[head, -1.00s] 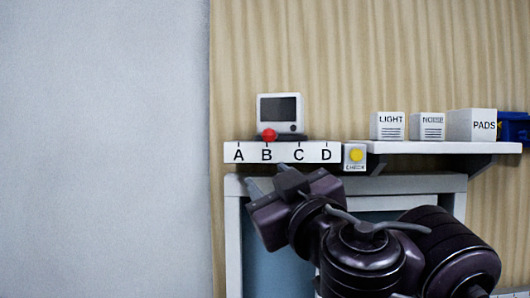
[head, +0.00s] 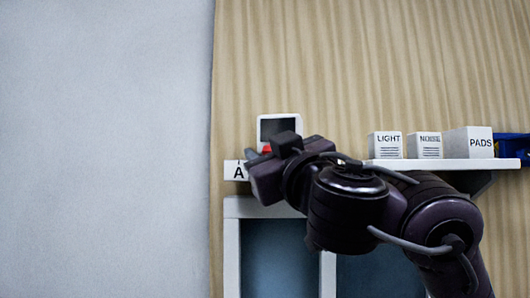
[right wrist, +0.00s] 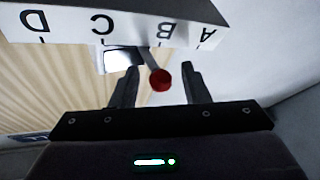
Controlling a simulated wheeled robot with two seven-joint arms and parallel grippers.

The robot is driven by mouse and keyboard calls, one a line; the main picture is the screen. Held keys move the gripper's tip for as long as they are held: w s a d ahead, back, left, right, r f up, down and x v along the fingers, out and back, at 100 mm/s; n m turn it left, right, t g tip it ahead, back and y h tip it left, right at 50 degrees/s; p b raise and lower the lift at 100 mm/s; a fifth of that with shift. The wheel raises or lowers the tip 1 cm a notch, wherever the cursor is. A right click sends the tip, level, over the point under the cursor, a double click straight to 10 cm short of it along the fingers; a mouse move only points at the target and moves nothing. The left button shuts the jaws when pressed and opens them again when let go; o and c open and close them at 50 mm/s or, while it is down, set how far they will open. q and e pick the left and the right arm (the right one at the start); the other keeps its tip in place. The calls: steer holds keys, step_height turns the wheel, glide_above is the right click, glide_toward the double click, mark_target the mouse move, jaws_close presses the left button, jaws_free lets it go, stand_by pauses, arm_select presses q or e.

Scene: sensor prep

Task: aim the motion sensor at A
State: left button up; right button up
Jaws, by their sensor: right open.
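The motion sensor (head: 279,128) is a white box with a dark screen, standing above the white letter strip (head: 236,171). A red knob (head: 267,149) at its front is mostly hidden behind my right gripper (head: 262,158). In the right wrist view, the picture is upside down and the red knob (right wrist: 160,80) sits on a grey lever between the two spread fingers of the right gripper (right wrist: 160,76). The knob lines up nearest the letter B on the strip (right wrist: 110,20). I cannot tell whether the fingers touch it. My left gripper is not in view.
A white shelf (head: 440,164) to the right holds boxes marked LIGHT (head: 385,145), a second with a blurred label (head: 425,146) and PADS (head: 470,143), with a blue object (head: 513,146) at the end. A pale frame (head: 232,255) is below. The left wall is bare.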

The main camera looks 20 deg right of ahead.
steer(key=shift+x, duration=1.05)
steer(key=shift+c, duration=0.2)
jaws_close()
